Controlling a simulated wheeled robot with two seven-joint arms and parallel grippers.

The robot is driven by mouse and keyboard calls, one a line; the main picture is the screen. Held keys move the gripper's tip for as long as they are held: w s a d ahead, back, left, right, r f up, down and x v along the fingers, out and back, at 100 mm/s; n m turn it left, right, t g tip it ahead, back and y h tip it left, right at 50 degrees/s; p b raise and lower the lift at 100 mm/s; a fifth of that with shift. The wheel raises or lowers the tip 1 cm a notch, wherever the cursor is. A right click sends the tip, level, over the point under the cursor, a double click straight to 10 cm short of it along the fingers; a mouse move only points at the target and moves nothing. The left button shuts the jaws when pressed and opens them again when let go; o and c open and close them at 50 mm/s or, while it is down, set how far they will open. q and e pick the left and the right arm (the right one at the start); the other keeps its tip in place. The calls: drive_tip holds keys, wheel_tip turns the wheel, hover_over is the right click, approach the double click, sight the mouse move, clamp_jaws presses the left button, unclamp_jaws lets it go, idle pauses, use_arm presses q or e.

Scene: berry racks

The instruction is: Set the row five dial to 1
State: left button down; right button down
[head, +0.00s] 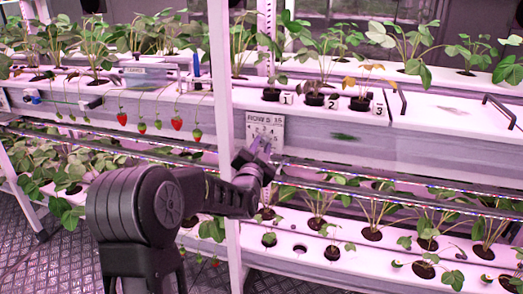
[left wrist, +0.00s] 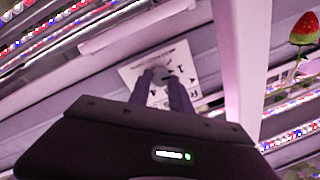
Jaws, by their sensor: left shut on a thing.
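The row five plate (head: 262,121) is a white card marked "ROW 5" with numerals, on the front of the grey gutter just right of the white post. My left gripper (head: 262,150) reaches up to the plate's lower part and covers some of it. In the left wrist view the same plate (left wrist: 134,74) appears tilted, and my left gripper's fingers (left wrist: 160,78) are shut on the small grey dial at its middle. The fingers hide most of the dial, so I cannot tell which number it points at. My right gripper is not in view.
The white upright post (head: 224,130) stands close left of my left gripper. Pots labelled 1, 2 and 3 sit on the shelf above. A light strip (head: 360,187) and lower plants run below. Red strawberries (head: 177,123) hang at the left.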

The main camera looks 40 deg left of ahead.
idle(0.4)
use_arm(q)
drive_tip(key=c, duration=1.2)
unclamp_jaws()
drive_tip(key=shift+s, duration=0.15)
drive_tip(key=v, duration=0.7)
drive_tip(key=shift+s+d, duration=0.1)
drive_tip(key=shift+s, duration=0.15)
